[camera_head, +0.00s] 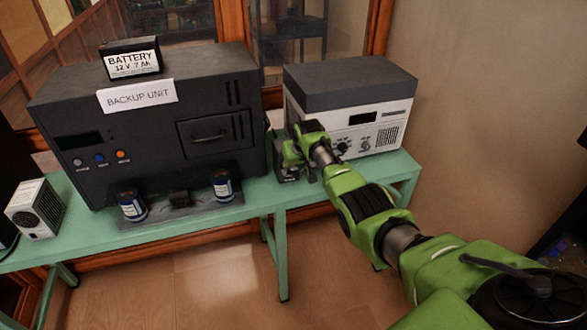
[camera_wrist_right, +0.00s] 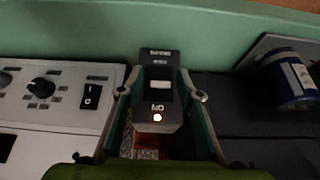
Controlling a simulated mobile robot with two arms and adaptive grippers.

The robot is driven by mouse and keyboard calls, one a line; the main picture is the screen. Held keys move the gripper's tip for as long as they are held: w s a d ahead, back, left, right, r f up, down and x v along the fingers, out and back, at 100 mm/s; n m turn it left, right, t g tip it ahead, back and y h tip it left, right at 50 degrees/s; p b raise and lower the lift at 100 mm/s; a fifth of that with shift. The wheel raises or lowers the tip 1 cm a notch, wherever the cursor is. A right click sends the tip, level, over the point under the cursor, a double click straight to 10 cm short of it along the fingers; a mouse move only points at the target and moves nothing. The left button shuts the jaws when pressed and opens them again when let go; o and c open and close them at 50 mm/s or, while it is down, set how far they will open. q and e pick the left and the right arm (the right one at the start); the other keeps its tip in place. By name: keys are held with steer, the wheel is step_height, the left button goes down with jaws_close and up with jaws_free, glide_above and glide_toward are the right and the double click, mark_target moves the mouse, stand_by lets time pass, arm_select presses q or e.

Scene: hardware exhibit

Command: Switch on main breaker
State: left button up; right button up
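The main breaker (camera_wrist_right: 158,72) is a small dark box with a pale switch (camera_wrist_right: 160,91) on its face. In the right wrist view its lettering is upside down, with "ON" readable beside a glowing light (camera_wrist_right: 157,117). In the head view the breaker (camera_head: 287,173) sits on the green table between the two large units, partly hidden by my right gripper (camera_head: 301,165). In the wrist view the fingers of my right gripper (camera_wrist_right: 162,96) are apart on either side of the box, with small gaps visible. My left gripper is not in view.
The black backup unit (camera_head: 150,155) with a battery (camera_head: 131,63) on top stands left of the breaker. A white unit with a grey top (camera_head: 350,85) stands right.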

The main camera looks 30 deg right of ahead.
steer(key=shift+r, duration=0.15)
steer(key=v, duration=1.1)
steer(key=shift+s+r, duration=0.25)
steer(key=shift+r, duration=0.05)
steer(key=s+a+f+n+g+b, duration=0.15)
steer(key=s+f, duration=0.45)
steer(key=f, duration=0.7)
steer(key=s+a+f, duration=0.3)
steer(key=s+f, duration=0.3)
steer(key=f, duration=0.6)
steer(key=s+a+f+n+g, duration=0.15)
steer(key=s+f, duration=0.45)
steer(key=f, duration=0.7)
steer(key=s+a+f+b, duration=0.1)
steer(key=s+a+f, duration=0.2)
steer(key=s+f, duration=0.6)
steer(key=s+a+f, duration=0.3)
steer(key=s+f, duration=0.3)
steer(key=s, duration=0.6)
steer(key=s+a+f+n, duration=0.1)
steer(key=s+a+f, duration=0.2)
steer(key=s, duration=0.8)
steer(key=s+a+f+n+g+y, duration=0.1)
steer(key=s+a+f, duration=0.1)
steer(key=s, duration=0.8)
steer(key=shift+s+a+f+g+b, duration=0.3)
steer(key=shift+s+a+f, duration=0.1)
steer(key=shift+a, duration=0.25)
